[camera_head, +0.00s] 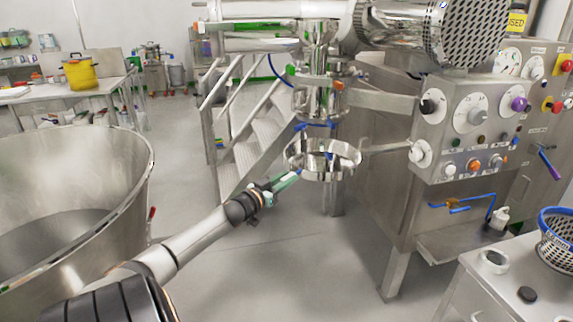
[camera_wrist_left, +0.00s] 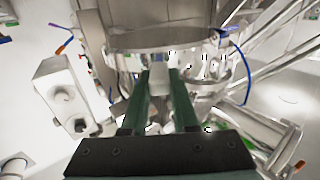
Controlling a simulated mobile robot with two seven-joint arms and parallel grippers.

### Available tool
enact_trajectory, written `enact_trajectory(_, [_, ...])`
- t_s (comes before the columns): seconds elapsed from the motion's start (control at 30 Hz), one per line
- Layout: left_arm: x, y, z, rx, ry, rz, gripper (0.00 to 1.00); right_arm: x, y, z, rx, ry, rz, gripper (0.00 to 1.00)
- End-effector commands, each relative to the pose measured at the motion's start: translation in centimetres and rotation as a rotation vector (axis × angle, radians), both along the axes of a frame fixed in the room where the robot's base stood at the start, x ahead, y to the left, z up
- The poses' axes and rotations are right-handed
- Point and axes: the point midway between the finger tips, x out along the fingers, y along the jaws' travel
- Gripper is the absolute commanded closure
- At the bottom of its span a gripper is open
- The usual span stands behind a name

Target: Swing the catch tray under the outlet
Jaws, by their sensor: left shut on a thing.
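The catch tray (camera_head: 345,166) is a shiny round steel pan on a swing arm (camera_head: 388,147) from the machine. In the head view it appears below the outlet (camera_head: 318,98), a vertical steel pipe with blue clamps, with a gap between them. I cannot tell how exactly they line up in depth. My left gripper (camera_head: 297,174), with green fingers, reaches the tray's near left side and is shut on it. In the left wrist view the fingers (camera_wrist_left: 159,78) have a pale metal piece between them, and the tray (camera_wrist_left: 165,40) lies just beyond. My right gripper is not in view.
The steel control cabinet (camera_head: 385,190) with knobs stands on the right. A large steel bowl (camera_head: 130,190) is at the left. Steps (camera_head: 255,145) with rails stand behind the tray. A bench (camera_head: 470,300) with a blue-rimmed basket is at lower right. The floor between is clear.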

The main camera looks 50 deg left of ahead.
Motion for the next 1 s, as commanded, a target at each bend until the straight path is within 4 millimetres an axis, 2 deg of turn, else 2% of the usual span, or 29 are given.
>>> enact_trajectory(0.1, [0.1, 0.0, 0.1, -0.001, -0.002, 0.000, 1.00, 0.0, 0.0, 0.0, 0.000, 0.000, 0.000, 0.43])
enact_trajectory(0.13, [0.1, 0.0, 0.1, -0.001, -0.002, 0.000, 0.69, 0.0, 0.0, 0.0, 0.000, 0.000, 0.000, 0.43])
enact_trajectory(0.37, [0.0, 0.0, 0.0, 0.000, 0.000, 0.000, 0.43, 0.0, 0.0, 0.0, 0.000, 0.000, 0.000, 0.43])
enact_trajectory(0.77, [-0.6, -0.2, -0.1, -0.001, 0.002, -0.001, 0.43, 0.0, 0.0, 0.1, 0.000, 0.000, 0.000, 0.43])
enact_trajectory(1.0, [-3.3, -0.9, -0.1, -0.002, 0.004, -0.001, 0.43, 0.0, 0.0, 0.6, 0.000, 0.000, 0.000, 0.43])
